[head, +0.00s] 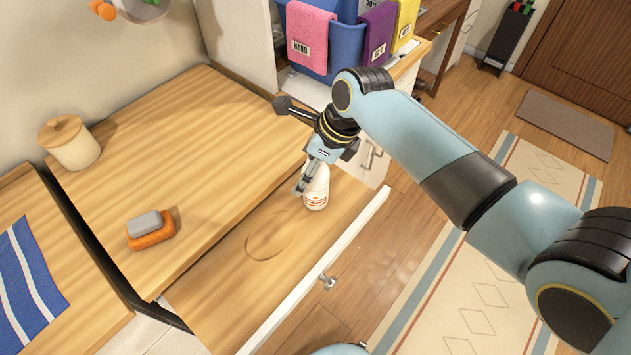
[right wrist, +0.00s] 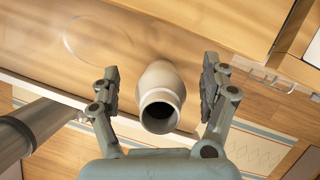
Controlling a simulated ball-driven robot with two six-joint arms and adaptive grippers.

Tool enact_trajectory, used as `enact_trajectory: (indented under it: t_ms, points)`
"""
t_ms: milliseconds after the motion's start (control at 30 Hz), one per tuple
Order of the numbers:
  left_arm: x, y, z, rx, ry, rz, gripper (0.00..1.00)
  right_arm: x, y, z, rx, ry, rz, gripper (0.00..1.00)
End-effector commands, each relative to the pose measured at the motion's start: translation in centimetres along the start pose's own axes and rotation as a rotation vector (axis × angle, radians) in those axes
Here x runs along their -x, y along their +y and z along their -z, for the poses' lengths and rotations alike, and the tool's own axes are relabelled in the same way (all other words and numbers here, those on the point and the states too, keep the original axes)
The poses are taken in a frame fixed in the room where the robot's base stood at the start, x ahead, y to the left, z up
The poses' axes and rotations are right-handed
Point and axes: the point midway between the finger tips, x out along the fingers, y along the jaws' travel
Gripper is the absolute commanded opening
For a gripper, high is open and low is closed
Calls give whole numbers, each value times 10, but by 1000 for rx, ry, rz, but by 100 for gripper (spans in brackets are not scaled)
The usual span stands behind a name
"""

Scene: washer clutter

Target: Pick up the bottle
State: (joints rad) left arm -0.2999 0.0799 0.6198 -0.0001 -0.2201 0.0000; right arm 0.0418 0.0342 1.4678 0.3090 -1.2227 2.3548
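A white bottle (head: 316,188) with red print on its label stands on the wooden surface of the pulled-out drawer, at its far right end. In the right wrist view the bottle (right wrist: 161,95) shows its open, dark mouth towards the camera. My right gripper (head: 307,181) is at the bottle, coming down from above. In the right wrist view its two fingers (right wrist: 162,88) are spread on either side of the bottle, with a gap visible on both sides. My left gripper is not in view.
A white drawer front (head: 318,276) with a knob borders the drawer. A blue bin (head: 342,45) with coloured towels stands behind. The drawer's near part is clear.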

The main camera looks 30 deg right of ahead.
Motion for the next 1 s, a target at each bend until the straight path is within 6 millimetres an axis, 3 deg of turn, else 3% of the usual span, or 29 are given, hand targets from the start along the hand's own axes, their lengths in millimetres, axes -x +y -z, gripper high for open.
enact_trajectory:
  t_ms: [67,600,1000]
  points:
    - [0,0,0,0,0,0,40,0,0,0,0,0,0,70]
    - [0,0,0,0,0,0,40,0,0,0,0,1,-1,0]
    - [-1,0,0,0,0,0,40,4,0,-2,0,-1,0,0]
